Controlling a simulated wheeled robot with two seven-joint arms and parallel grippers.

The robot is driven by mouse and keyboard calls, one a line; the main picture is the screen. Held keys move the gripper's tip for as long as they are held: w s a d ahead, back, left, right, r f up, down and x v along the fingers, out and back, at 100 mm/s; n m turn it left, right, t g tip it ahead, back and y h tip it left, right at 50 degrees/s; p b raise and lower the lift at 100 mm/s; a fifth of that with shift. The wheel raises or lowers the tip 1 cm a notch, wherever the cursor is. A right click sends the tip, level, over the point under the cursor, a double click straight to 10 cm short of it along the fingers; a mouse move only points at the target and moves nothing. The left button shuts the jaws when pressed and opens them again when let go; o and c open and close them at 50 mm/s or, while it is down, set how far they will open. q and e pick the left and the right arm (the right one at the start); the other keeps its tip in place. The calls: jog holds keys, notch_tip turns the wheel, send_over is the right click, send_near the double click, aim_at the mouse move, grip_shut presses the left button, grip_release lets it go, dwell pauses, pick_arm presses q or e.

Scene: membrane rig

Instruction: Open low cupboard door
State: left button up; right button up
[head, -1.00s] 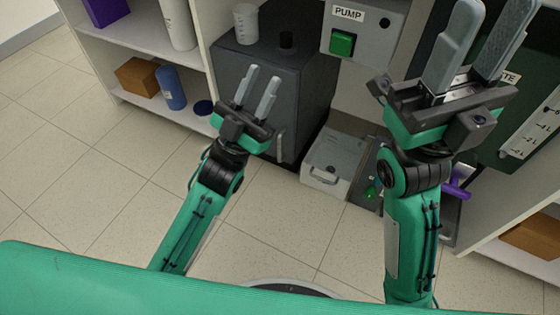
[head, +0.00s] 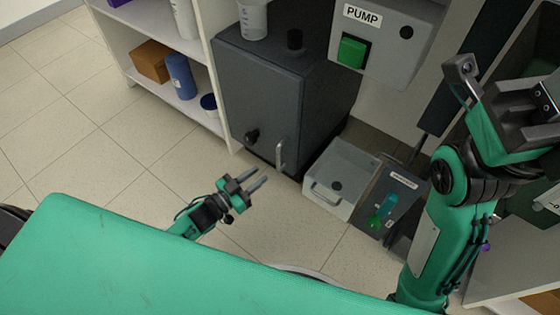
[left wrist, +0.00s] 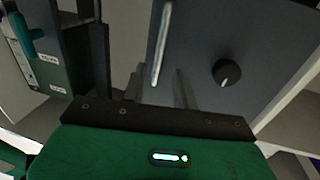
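The low cupboard (head: 270,85) is a dark grey box with a flat door on its front. A pale vertical bar handle (head: 281,156) and a round black knob (head: 251,136) sit on the door, which looks closed. In the left wrist view the handle (left wrist: 161,45) is just beyond my fingers and the knob (left wrist: 227,72) is to its right. My left gripper (head: 258,181) is low in front of the door, its two fingers apart and empty, pointing toward the handle without visibly touching it. My right gripper (head: 510,105) is raised at the right; its fingertips are not clear.
A light grey box (head: 341,180) with a handle stands right of the cupboard, beside a dark unit (head: 390,190) with green parts. The PUMP panel (head: 385,40) is above. White shelves (head: 165,70) holding a blue bottle (head: 180,75) stand left. Floor in front is clear.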

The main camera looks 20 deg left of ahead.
aim_at(278, 170)
pick_arm(q)
jog(key=b+x, duration=0.3)
jog(key=x, duration=0.6)
jog(key=shift+w+d, duration=0.1)
jog(key=shift+d, duration=0.05)
grip_shut()
